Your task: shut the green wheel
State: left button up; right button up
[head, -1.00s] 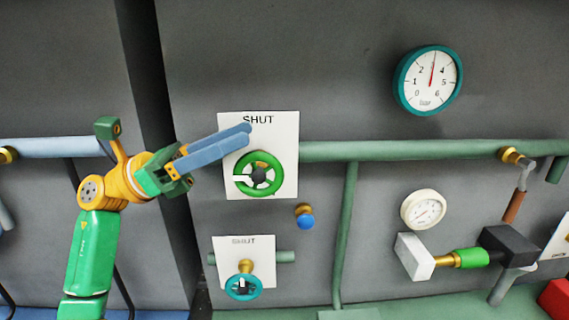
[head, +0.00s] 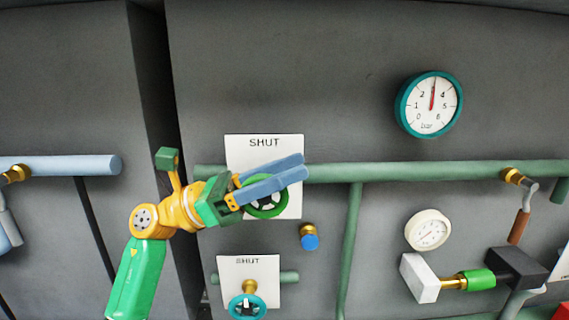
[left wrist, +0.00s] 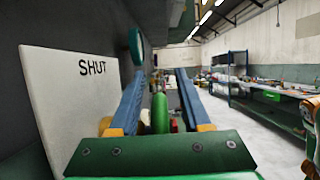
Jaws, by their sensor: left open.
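The green wheel (head: 267,214) sits on a white plate (head: 236,150) marked SHUT in the head view. My left gripper (head: 303,166) is open, with its blue fingers reaching from the left across the upper part of the wheel and hiding much of it. In the left wrist view the gripper (left wrist: 160,73) has its fingers spread, with the SHUT plate (left wrist: 60,100) close on the left. A bright green upright shape (left wrist: 160,113) shows between the fingers, probably the wheel edge-on. I cannot tell whether the fingers touch it. My right gripper is not in view.
A teal wheel (head: 247,308) on a second SHUT plate (head: 262,265) is below. A blue knob (head: 310,241) is at the lower right of the green wheel. A green pipe (head: 420,172) runs right; gauges (head: 428,104) hang beyond. Open floor (left wrist: 240,140) lies right of the wall.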

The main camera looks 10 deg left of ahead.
aim_at(286, 207)
pick_arm(q)
grip_shut()
jog(key=shift+d+y+p, duration=0.1)
jog(key=shift+y+p, duration=0.5)
jog(key=shift+p, duration=0.05)
jog(key=shift+w+d+f+g+y+p, duration=0.15)
jog(key=shift+g+y+p, duration=0.1)
jog(key=shift+y+p, duration=0.35)
jog(key=shift+s+d+g+y+p, duration=0.15)
jog(key=shift+g+y+p, duration=0.1)
jog(key=shift+y+p, duration=0.35)
jog(key=shift+w+f+g+y+p, duration=0.1)
jog(key=shift+f+g+y+p, duration=0.75)
jog(key=shift+y, duration=1.4)
jog(key=shift+s+f+g+y+p, duration=0.1)
jog(key=shift+f+g+y, duration=0.4)
jog(key=shift+f+y, duration=1.3)
jog(key=shift+w+f+g+y+p, duration=0.1)
jog(key=shift+f+g+y+p, duration=0.45)
jog(key=shift+y, duration=2.2)
jog(key=shift+f, duration=0.2)
